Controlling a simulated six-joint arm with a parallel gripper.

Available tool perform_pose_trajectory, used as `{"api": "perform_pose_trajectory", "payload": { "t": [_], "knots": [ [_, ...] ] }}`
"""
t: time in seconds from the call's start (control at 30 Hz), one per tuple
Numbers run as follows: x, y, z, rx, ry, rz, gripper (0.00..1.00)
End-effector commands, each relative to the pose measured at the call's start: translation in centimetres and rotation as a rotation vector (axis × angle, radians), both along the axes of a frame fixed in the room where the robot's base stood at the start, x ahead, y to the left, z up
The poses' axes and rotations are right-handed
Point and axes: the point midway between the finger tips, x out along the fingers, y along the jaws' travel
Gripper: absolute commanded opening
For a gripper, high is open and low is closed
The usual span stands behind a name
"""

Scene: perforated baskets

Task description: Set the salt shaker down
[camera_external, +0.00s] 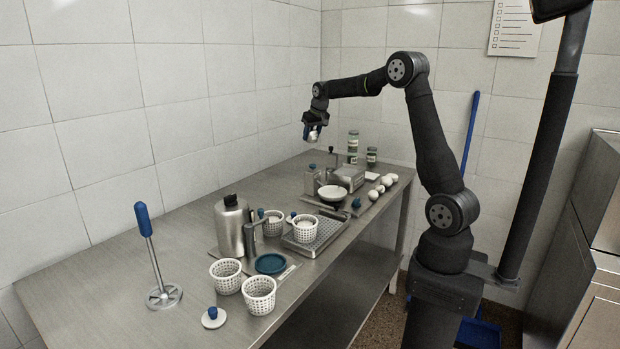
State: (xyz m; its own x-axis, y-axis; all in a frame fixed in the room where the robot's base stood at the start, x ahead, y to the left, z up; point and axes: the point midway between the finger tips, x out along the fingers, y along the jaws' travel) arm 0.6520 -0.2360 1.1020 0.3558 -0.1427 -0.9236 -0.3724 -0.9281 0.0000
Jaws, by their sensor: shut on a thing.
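My gripper (314,136) hangs in the air above the far part of the steel table, pointing down. It is shut on a small pale, shiny thing, which I take to be the salt shaker (313,133). The shaker is small in this view and partly hidden by the jaws. It is held well above the table, apart from everything below it.
The steel table (110,270) has bare room at its left and far left. Below and right of my gripper are a white bowl (333,192), a green-lidded jar (353,142) and several eggs. Perforated white baskets (259,296) and a steel canister (231,232) stand nearer.

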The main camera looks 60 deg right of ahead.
Motion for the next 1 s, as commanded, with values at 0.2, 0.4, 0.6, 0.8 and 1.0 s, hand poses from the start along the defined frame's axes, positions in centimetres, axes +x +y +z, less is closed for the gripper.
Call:
{"api": "perform_pose_trajectory", "payload": {
  "t": [0.2, 0.4, 0.6, 0.8, 1.0],
  "knots": [
    [3.3, 10.0, 2.0, 0.0, -0.002, 0.095, 0.21],
    [4.4, 16.0, 2.3, 0.0, 0.001, 0.16, 0.21],
    [4.7, 19.8, -0.7, 0.001, 0.005, 0.243, 0.21],
    [4.3, 18.8, -5.7, 0.001, 0.005, 0.309, 0.21],
    [3.6, 17.1, -9.6, 0.001, 0.002, 0.362, 0.21]
  ]
}}
